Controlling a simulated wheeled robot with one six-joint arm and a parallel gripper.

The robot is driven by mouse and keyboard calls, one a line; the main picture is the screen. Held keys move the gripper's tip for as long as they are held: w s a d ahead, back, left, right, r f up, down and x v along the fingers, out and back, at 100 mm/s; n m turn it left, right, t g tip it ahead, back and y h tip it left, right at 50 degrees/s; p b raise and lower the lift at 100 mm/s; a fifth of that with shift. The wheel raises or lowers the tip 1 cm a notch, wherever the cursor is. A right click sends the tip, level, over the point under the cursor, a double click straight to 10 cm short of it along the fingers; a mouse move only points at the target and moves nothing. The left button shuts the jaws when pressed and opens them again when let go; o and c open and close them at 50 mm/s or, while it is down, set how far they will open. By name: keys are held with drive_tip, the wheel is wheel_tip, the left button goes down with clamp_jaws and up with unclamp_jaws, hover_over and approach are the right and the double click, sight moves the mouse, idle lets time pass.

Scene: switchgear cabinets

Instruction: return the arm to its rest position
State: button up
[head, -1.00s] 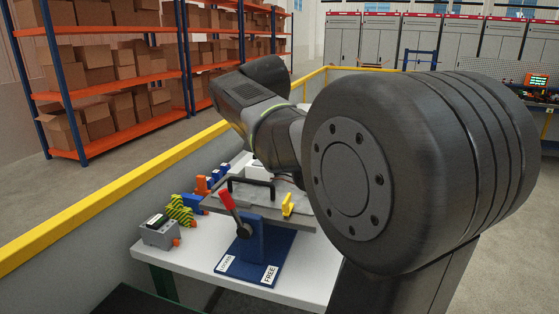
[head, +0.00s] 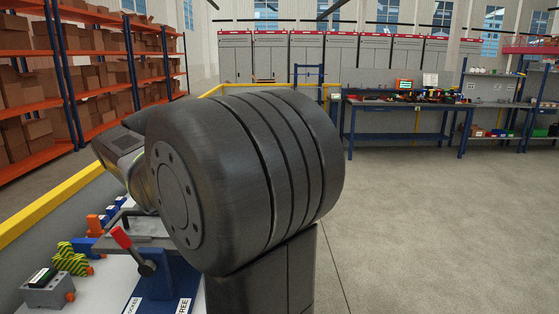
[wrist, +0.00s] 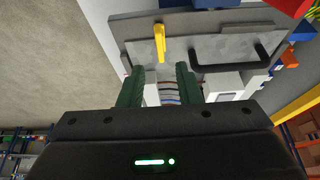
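My arm's large dark joint fills the middle of the head view, and the forearm reaches away behind it to the left. My gripper is hidden there. In the wrist view my gripper (wrist: 160,86) shows two green fingers, spread apart. Between them I see a white thing with thin coloured lines, which looks like background lying beyond the fingers. The fingers point toward a grey plate (wrist: 228,48) with a black handle (wrist: 236,66) and a yellow tab (wrist: 160,42). I cannot tell the exact distance to it.
A white bench at lower left carries a red-tipped lever (head: 121,238), a grey box (head: 47,289) and striped blocks (head: 72,258). A yellow rail (head: 52,212) runs behind it. Orange shelving (head: 88,80) stands at left. Floor at right is clear, before a blue workbench (head: 400,104).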

drive_tip(key=x, duration=0.8)
drive_tip(key=shift+w+f, duration=0.1)
drive_tip(key=shift+f, duration=0.15)
drive_tip(key=shift+r, duration=0.1)
